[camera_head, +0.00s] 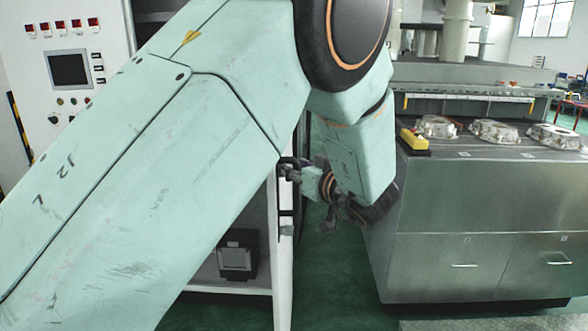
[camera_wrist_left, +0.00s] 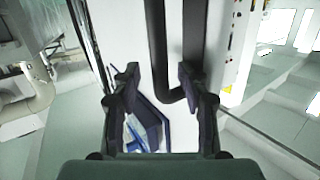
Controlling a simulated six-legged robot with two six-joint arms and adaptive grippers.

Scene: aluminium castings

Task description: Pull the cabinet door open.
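In the head view the white cabinet (camera_head: 25,75) stands at the left, and its door (camera_head: 284,275) stands open, seen nearly edge-on. Part of the shelf inside shows. My left arm covers much of the cabinet. My left gripper (camera_head: 287,168) is at the door's edge, at the height of the dark handle. In the left wrist view the black bar handle (camera_wrist_left: 157,45) runs down the white door (camera_wrist_left: 173,135) and bends right. The two fingers of my left gripper (camera_wrist_left: 160,92) are apart, with the handle bar between them and gaps visible. My right gripper is not in view.
A black box (camera_head: 237,260) sits low inside the cabinet. A grey metal workbench (camera_head: 480,200) stands to the right, with several castings (camera_head: 495,131) and a yellow-topped control box (camera_head: 413,139) on it. Green floor (camera_head: 335,270) lies free between door and bench.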

